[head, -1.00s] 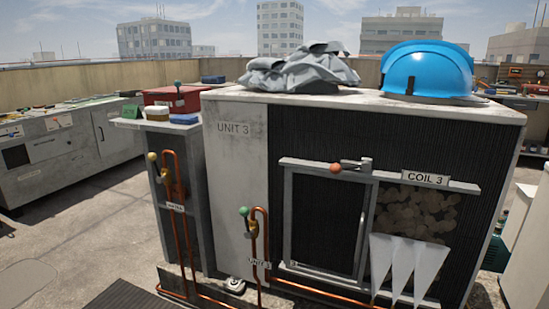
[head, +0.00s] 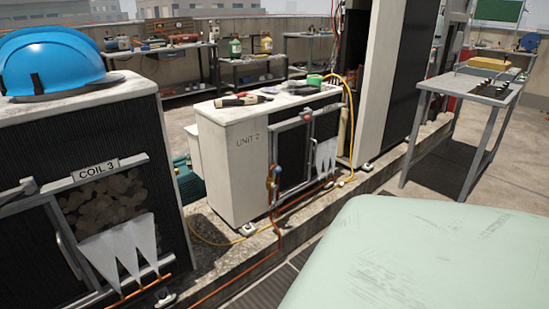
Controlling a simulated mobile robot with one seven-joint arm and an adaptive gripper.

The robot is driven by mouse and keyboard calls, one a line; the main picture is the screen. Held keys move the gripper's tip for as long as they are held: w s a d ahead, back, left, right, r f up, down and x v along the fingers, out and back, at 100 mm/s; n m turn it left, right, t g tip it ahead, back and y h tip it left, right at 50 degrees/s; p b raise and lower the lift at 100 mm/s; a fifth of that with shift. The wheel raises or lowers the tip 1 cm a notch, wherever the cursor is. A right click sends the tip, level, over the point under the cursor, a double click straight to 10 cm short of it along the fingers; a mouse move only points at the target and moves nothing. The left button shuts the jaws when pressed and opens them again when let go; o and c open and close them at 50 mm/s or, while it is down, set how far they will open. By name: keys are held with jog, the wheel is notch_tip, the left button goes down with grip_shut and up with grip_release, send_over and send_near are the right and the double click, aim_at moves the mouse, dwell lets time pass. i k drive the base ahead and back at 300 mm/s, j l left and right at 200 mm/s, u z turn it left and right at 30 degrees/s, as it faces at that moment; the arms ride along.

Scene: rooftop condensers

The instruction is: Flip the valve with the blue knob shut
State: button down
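The valve with the blue knob (head: 276,170) is near the middle of the head view. It sits on a copper pipe at the front corner of the white condenser marked UNIT 2 (head: 230,160). The knob shows above the brass-coloured valve body, but the handle's exact angle is too small to tell. A red knob (head: 308,117) shows on the frame at the front of the same unit. My gripper is not in view.
COIL 3's unit (head: 140,130) stands at left with a blue hard hat (head: 50,62) on top. A yellow hose (head: 349,110) runs down beside UNIT 2. A grey table (head: 475,88) stands at right. Tools lie on UNIT 2. A low concrete ledge runs under the units.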

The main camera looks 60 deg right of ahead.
aim_at(278, 169)
jog(key=z, duration=1.85)
jog(key=i+z, duration=0.55)
jog(key=i, duration=0.15)
